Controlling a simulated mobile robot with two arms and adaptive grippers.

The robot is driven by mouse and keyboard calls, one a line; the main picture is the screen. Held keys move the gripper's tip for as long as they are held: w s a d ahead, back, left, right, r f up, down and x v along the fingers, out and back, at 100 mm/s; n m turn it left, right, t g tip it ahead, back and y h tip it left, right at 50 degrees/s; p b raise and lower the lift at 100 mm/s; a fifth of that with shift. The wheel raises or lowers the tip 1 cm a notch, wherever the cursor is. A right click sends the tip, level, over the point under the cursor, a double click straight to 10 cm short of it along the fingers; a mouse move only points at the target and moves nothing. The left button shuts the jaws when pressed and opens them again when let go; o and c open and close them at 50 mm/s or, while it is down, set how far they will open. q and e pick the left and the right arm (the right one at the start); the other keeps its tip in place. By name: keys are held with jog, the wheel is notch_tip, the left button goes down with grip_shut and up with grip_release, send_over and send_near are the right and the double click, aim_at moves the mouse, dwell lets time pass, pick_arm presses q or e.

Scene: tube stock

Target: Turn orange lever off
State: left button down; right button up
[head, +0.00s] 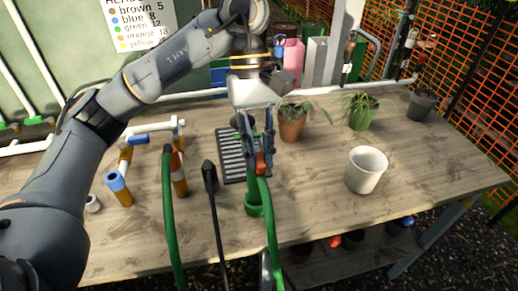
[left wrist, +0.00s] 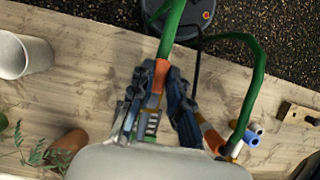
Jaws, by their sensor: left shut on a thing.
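My left gripper (head: 262,158) is over the bench, shut on an orange piece (head: 260,164) at the upper end of a green hose (head: 271,225). In the left wrist view the left gripper (left wrist: 160,88) has its dark fingers on both sides of the orange piece (left wrist: 159,75), and the green hose (left wrist: 172,28) runs on from it. I cannot tell whether this piece is the lever or a hose fitting. A second green hose (head: 169,215) ends near an orange-and-white fitting (head: 178,172) to the left. No separate orange lever is clear. My right gripper is not in view.
A white pot (head: 366,169) stands to the right on the wooden bench (head: 430,165). Potted plants (head: 292,124) stand behind. A black slotted tray (head: 231,158) lies behind the hose. Pipe pieces with a blue end (head: 117,181) are at the left.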

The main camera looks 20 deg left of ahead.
pick_arm(q)
jog(key=c, duration=1.3)
grip_release()
jog(key=v, duration=1.2)
